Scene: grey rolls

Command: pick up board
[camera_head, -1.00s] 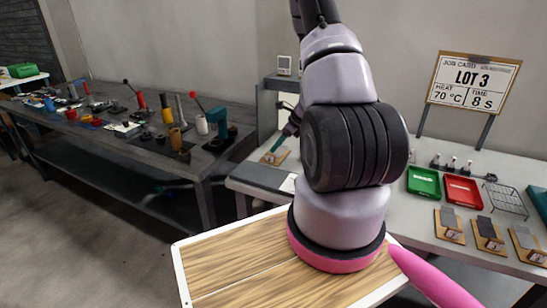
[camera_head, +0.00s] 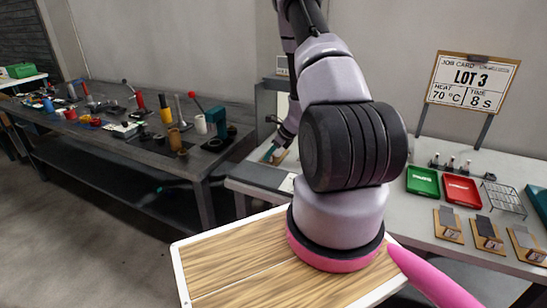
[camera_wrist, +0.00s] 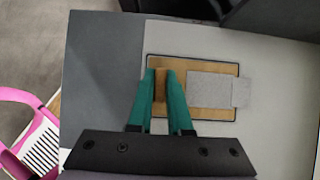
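The board (camera_wrist: 215,66) is a tan wooden plate with a dark outline, a grey square piece on it and a small brown block at its left part. My gripper (camera_wrist: 161,76) has two teal fingers, one on each side of the brown block. The gap between them is narrow and the block fills it, so it looks shut on the block. In the head view, my gripper (camera_head: 269,152) is at the left end of the bench, where the board (camera_head: 281,156) shows partly behind my arm. I cannot tell whether the board is clear of the surface.
A pale bench (camera_head: 415,215) holds a green tray (camera_head: 422,182), a red tray (camera_head: 462,190), a wire rack (camera_head: 505,198) and several similar small boards (camera_head: 448,225). A job card sign (camera_head: 472,83) stands behind. A dark bench (camera_head: 100,125) with tools is at left.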

